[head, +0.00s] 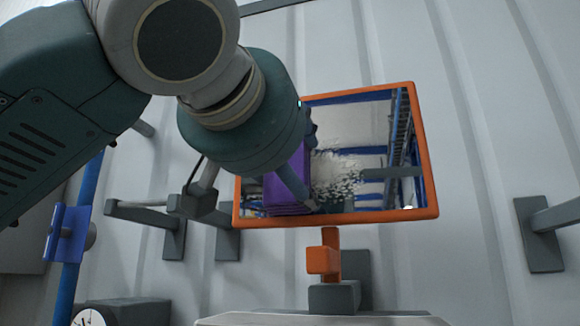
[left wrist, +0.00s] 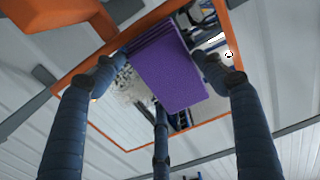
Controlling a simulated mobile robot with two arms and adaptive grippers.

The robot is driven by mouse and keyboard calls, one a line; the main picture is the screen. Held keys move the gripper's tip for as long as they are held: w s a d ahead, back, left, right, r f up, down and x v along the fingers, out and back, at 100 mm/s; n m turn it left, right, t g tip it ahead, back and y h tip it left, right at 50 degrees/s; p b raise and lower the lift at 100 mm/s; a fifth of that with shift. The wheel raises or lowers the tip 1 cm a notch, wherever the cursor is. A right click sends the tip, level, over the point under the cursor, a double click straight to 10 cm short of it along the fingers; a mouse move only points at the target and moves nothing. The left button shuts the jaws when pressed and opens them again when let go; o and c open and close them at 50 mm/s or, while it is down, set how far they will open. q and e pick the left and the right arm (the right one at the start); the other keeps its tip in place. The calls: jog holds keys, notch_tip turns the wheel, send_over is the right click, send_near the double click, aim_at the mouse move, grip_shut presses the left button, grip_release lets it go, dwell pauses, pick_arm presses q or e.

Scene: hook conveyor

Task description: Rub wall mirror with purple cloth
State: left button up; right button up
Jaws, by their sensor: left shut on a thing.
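The wall mirror (head: 424,150) has an orange frame and stands upright in front of the pale wall; its frame also crosses the left wrist view (left wrist: 75,78). White specks (head: 338,178) cover a patch in the middle of its glass. The purple cloth (head: 285,180) is a folded block at the left part of the mirror. My left gripper (head: 298,168) is shut on the cloth. In the left wrist view the cloth (left wrist: 170,75) sits between my dark fingers. The cloth is at the glass, but I cannot tell whether it touches. My right gripper is not in view.
An orange and grey mount (head: 322,262) is below the mirror. Grey wall brackets (head: 540,235) stick out at the right, with more (head: 140,212) at the left. A blue post (head: 75,240) stands at far left. The wall right of the mirror is mostly free.

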pick_arm(q)
jog(key=shift+w+d, duration=0.15)
jog(key=shift+w, duration=0.25)
jog(key=shift+s+d, duration=0.1)
